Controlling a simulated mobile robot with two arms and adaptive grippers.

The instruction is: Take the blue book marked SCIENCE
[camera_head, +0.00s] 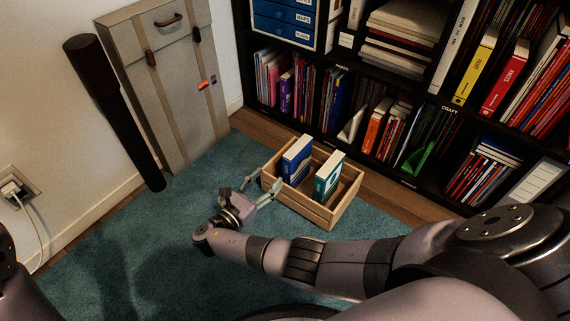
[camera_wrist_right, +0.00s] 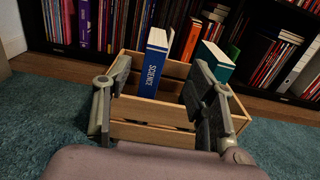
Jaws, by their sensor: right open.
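The blue book (camera_head: 297,160) stands upright in the left part of a wooden crate (camera_head: 317,212) on the carpet. In the right wrist view the blue book (camera_wrist_right: 152,72) shows the word SCIENCE on its spine. My right gripper (camera_head: 263,187) is open and empty at the near left side of the crate. In the wrist view its fingers (camera_wrist_right: 157,85) are spread wide, with the blue book between them in the picture, beyond the near crate wall. Contact with the book does not show. My left gripper is out of view.
A teal book (camera_head: 329,174) stands in the crate, right of the blue one. A black shelf (camera_head: 333,77) full of books stands behind. A grey case (camera_head: 171,85) leans on the wall, with a dark stick-like object (camera_head: 124,120) before it.

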